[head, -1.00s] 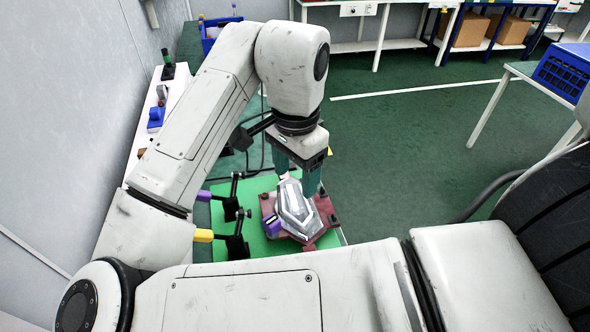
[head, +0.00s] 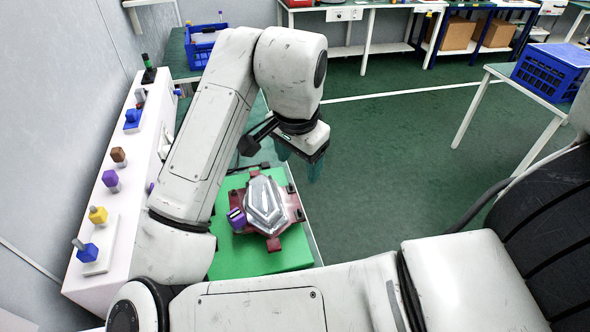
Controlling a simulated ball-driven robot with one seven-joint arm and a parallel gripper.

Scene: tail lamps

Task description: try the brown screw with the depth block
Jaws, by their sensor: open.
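A brown-headed piece (head: 118,155), which looks like the brown screw, stands on the white ledge along the left wall. I cannot tell for sure which object is the depth block. The clear-grey tail lamp (head: 264,203) lies on a dark red fixture (head: 273,243) on a green work surface. My gripper (head: 300,169), with teal fingers, is open above and behind the lamp, apart from it. No held object shows between the fingers.
The white ledge (head: 100,238) also carries purple (head: 110,179), yellow (head: 97,214) and blue (head: 87,251) pieces and a green-topped one (head: 148,62). A blue crate (head: 203,48) stands at the back. My arm hides part of the green surface (head: 245,258). Green floor on the right is open.

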